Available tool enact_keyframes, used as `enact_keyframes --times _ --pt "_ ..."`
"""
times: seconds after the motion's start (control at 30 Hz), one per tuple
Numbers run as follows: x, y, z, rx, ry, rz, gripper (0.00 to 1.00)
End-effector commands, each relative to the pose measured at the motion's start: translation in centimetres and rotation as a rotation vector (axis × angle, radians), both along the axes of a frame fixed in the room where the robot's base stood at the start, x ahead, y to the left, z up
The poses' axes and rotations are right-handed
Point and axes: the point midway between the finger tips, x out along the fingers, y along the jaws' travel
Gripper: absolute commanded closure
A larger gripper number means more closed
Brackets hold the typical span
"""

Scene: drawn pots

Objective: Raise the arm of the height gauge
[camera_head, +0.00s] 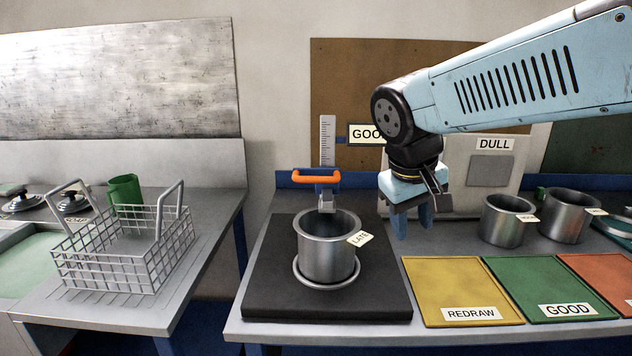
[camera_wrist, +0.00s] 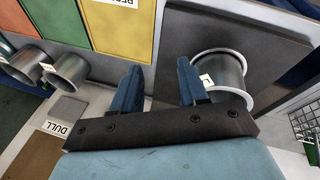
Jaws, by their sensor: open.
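The height gauge has an orange handle (camera_head: 316,176) on a grey arm (camera_head: 326,200), with an upright white scale (camera_head: 327,140) behind. The arm's lower end meets the back rim of a steel pot (camera_head: 327,246) in the picture; I cannot tell if they touch. The pot, tagged LATE, stands upright on a black slab (camera_head: 262,270). My gripper (camera_head: 412,219) is open and empty, to the right of the pot and handle. In the wrist view, its blue fingers (camera_wrist: 158,85) are apart, with the pot (camera_wrist: 228,75) beside them; I cannot make out the orange handle there.
Yellow REDRAW (camera_head: 440,285), green GOOD (camera_head: 540,280) and orange (camera_head: 600,275) panels lie front right. Two steel pots (camera_head: 505,222) (camera_head: 566,218) stand behind them. A grey DULL board (camera_head: 490,185) stands behind my gripper. A wire basket (camera_head: 125,250) sits on the left counter.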

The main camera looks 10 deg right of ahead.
Motion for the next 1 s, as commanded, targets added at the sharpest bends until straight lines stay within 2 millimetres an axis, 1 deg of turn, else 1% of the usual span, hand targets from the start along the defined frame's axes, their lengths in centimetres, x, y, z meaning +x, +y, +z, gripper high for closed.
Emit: enact_keyframes --times 0.03,0.27,0.47,0.57,0.67,0.77,0.8,0.87,0.9,1.0 --pt "0.9 0.4 -0.2 -0.05 0.034 0.021 0.57" --pt "4.6 1.9 -0.2 -0.304 0.131 0.09 0.57" --pt "8.4 4.7 0.1 -0.535 0.151 0.151 0.57" --pt "10.4 6.6 0.2 -0.651 0.137 0.182 0.57" --pt "12.2 9.0 0.2 -0.766 0.108 0.216 0.57" --pt "14.0 11.9 0.2 -0.876 0.062 0.249 0.57" --pt "14.6 13.1 0.1 -0.918 0.039 0.262 0.57" --pt "15.5 15.1 0.1 -0.978 0.0 0.281 0.57" --pt "16.0 16.5 -0.1 -1.016 -0.026 0.295 0.57" --pt "16.9 19.5 -0.3 -1.093 -0.093 0.322 0.57"
